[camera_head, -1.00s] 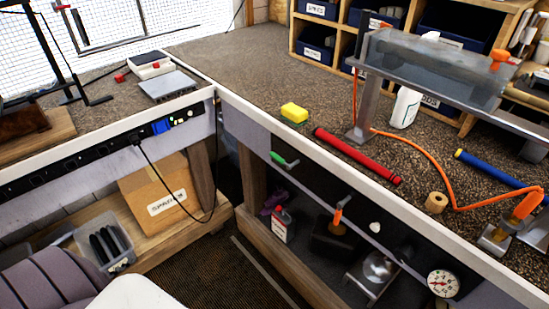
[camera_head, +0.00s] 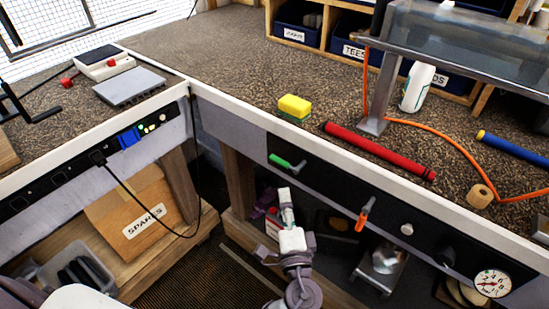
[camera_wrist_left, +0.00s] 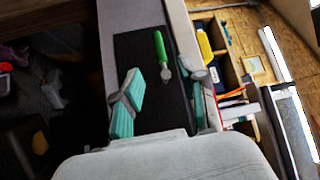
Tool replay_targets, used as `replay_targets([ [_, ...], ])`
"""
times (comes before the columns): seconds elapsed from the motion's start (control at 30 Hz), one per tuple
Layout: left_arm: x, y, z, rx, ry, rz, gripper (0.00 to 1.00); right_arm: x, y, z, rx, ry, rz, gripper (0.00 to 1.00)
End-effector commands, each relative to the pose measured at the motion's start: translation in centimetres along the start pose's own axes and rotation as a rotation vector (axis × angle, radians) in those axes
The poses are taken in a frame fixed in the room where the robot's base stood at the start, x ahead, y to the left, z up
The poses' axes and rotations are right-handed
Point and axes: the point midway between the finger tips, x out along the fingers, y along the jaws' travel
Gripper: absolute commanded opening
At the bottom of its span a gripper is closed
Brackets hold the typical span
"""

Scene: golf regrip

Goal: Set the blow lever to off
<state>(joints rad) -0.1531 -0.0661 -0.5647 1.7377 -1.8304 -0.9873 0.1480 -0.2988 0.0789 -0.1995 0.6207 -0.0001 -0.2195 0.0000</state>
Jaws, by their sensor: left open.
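A lever with a green handle (camera_head: 279,160) sits on the dark panel (camera_head: 325,183) on the bench front, its handle pointing left and slightly up from its grey pivot. A lever with an orange handle (camera_head: 362,220) is further right on the panel, its handle pointing down. No readable label shows which one is the blow lever. My left gripper (camera_head: 285,194) is in front of the bench, just below the green lever. In the left wrist view its teal fingers (camera_wrist_left: 160,88) are apart and empty, with the green lever (camera_wrist_left: 160,47) ahead between them. My right gripper is not in view.
A round gauge (camera_head: 492,283) and a pale knob (camera_head: 406,229) are further right on the panel. A yellow sponge (camera_head: 294,105) and a red tube (camera_head: 378,150) lie on the bench above. Shelf items stand under the bench behind my left gripper.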

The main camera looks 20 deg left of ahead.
Motion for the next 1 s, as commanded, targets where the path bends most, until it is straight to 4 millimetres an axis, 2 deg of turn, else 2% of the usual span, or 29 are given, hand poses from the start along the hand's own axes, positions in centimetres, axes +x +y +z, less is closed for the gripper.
replay_targets([
  [0.3,6.8,-0.3,0.0,0.001,-0.001,-0.001,0.42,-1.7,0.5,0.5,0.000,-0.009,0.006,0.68],
  [0.5,10.3,-0.1,0.0,0.001,0.000,0.002,0.42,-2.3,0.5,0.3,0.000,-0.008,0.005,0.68],
  [0.7,12.2,0.0,0.0,0.001,0.001,0.002,0.42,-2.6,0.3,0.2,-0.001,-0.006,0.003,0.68],
  [1.0,12.5,0.1,0.0,0.001,0.001,0.003,0.42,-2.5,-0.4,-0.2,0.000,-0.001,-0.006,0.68],
])
